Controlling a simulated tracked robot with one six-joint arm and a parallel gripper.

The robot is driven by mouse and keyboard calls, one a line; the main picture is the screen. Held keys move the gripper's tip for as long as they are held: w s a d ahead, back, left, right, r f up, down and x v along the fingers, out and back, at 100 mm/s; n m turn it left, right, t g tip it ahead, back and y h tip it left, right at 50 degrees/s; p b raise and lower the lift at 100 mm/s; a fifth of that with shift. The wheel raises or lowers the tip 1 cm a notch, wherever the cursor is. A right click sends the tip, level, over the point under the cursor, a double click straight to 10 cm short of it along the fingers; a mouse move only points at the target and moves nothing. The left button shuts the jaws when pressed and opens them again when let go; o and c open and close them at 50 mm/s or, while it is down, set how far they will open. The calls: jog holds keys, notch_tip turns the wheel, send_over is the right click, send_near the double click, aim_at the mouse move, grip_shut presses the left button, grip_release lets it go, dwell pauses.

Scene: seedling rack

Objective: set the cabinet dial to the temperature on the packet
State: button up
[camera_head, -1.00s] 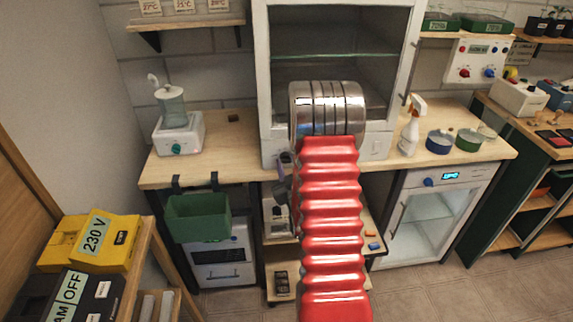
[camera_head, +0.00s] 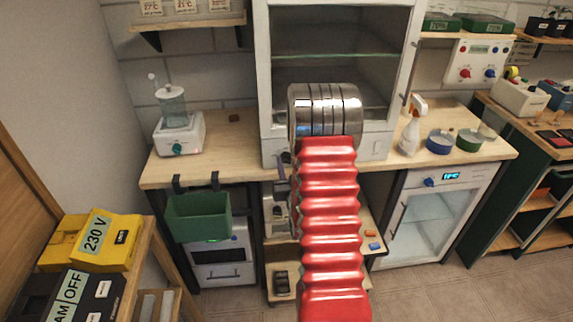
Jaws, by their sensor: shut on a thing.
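White glass-door cabinet (camera_head: 398,228) under the counter at right has a blue dial (camera_head: 430,182) and a lit display (camera_head: 451,176). The display's digits are too small to read surely. Packets with temperatures (camera_head: 184,6) stand on the upper left shelf; they are cut by the frame's top edge. My red arm and its metal joint fill the middle. A dark purple-grey part, likely of my gripper (camera_head: 282,186), shows just left of the arm, below the counter edge. Its fingertips and anything between them are hidden. It is well left of the blue dial.
A tall glass-fronted white cabinet (camera_head: 262,80) stands behind my arm. A green bin (camera_head: 198,222) hangs from the counter at left. A spray bottle (camera_head: 410,130) and round tubs (camera_head: 440,143) stand at right. A stand with yellow 230 V boxes (camera_head: 110,250) is at lower left.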

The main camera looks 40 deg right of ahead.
jog(key=shift+w+a+f+m, duration=0.1)
jog(key=shift+a+f+m, duration=0.05)
jog(key=shift+m, duration=1.05)
jog(key=o, duration=1)
